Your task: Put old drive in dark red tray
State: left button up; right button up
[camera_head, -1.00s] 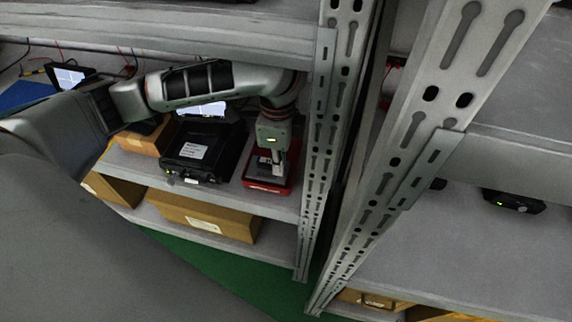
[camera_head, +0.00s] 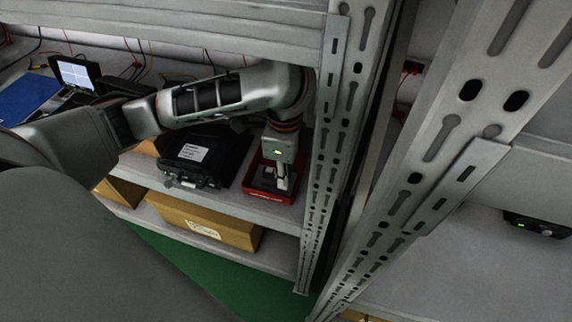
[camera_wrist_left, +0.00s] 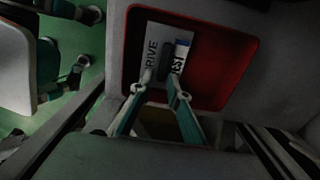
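The dark red tray (camera_head: 262,192) stands on the middle shelf, close to the rack post. It also shows in the left wrist view (camera_wrist_left: 222,75). In it, a drive with a white label and a blue patch (camera_wrist_left: 165,32) shows past the fingers in the wrist view. The label reads partly "DRIVE". My left gripper (camera_head: 283,180) points down into the tray, and its fingertips (camera_wrist_left: 159,72) overlap the label with a narrow gap between them. I cannot tell whether they grip the drive or are apart from it. My right gripper is not in view.
A black case (camera_head: 204,156) stands just left of the tray. Cardboard boxes (camera_head: 205,222) sit on the shelf below. The perforated rack post (camera_head: 325,150) rises close on the right, and the upper shelf (camera_head: 200,30) hangs over my arm. A small dark device (camera_head: 535,224) is on the right rack.

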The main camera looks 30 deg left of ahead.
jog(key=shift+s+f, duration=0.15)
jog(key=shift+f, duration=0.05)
pick_arm(q)
jog(key=shift+r, duration=0.1)
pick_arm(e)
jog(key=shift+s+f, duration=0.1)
pick_arm(q)
jog(key=r+p, duration=0.1)
jog(key=r, duration=0.2)
jog(key=shift+w+p, duration=0.2)
jog(key=shift+p, duration=0.1)
jog(key=shift+r+p, duration=0.45)
jog(key=shift+r, duration=0.4)
jog(key=r+p, duration=0.1)
jog(key=r, duration=0.1)
jog(key=shift+s+r+p, duration=0.2)
jog(key=shift+r+p, duration=0.15)
jog(key=shift+r, duration=0.05)
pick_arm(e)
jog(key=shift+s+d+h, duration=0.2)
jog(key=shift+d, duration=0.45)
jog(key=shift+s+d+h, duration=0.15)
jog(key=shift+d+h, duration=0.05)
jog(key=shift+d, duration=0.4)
